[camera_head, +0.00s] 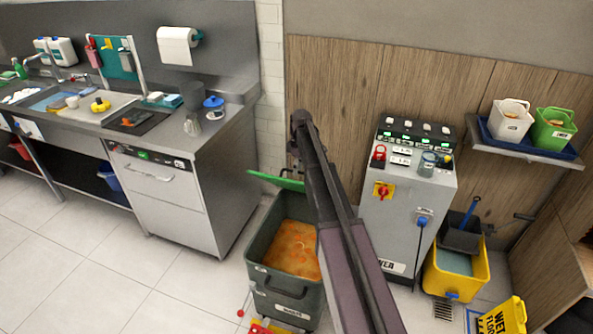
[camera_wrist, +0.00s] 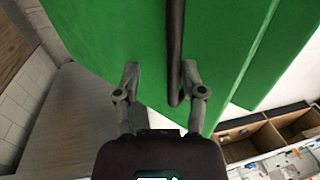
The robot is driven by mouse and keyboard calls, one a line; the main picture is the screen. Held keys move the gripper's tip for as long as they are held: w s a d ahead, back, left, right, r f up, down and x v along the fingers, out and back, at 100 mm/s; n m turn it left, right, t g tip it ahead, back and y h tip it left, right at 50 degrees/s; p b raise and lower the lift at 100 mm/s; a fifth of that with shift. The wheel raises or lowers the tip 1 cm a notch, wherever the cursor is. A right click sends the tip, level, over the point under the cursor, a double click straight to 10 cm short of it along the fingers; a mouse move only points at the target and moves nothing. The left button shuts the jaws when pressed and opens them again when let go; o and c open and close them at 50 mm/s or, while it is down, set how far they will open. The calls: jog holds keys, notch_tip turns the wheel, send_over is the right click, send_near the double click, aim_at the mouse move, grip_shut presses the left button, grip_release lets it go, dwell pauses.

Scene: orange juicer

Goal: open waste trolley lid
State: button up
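The waste trolley (camera_head: 258,244) is a dark grey-green bin on the floor with orange waste (camera_head: 293,249) showing inside. Its green lid (camera_head: 276,181) is raised at the back, seen nearly edge-on and partly hidden by my arm. In the wrist view the green lid (camera_wrist: 100,35) fills the top, with a dark bar handle (camera_wrist: 174,55) on it. My gripper (camera_wrist: 160,72) is open, its two fingers apart at the lid, with the handle showing between them, nearer the right finger. Whether a finger touches lid or handle cannot be told.
A steel counter with a dishwasher (camera_head: 160,190) stands left of the trolley. A grey control cabinet (camera_head: 405,205) stands close on its right, then a yellow mop bucket (camera_head: 455,275) and a wet-floor sign (camera_head: 503,318). The tiled floor at front left is clear.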

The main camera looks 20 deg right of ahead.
jog(key=w+d+r+p, duration=0.5)
jog(key=w+r+p, duration=0.1)
jog(key=shift+w+r, duration=0.35)
jog(key=shift+w, duration=0.05)
dwell(1.2)
dwell(0.6)
jog(key=s+a+m, duration=0.3)
jog(key=s+a, duration=0.2)
jog(key=s, duration=0.7)
jog(key=s+a+m+t, duration=0.1)
jog(key=s+a+m, duration=0.3)
jog(key=s, duration=0.9)
jog(key=s+a+m+h, duration=0.1)
jog(key=s+a+m, duration=0.2)
jog(key=s, duration=1)
jog(key=a, duration=0.3)
jog(key=shift+f+m+t, duration=0.2)
jog(key=shift+m+t, duration=0.2)
jog(key=shift+w, duration=0.1)
grip_shut()
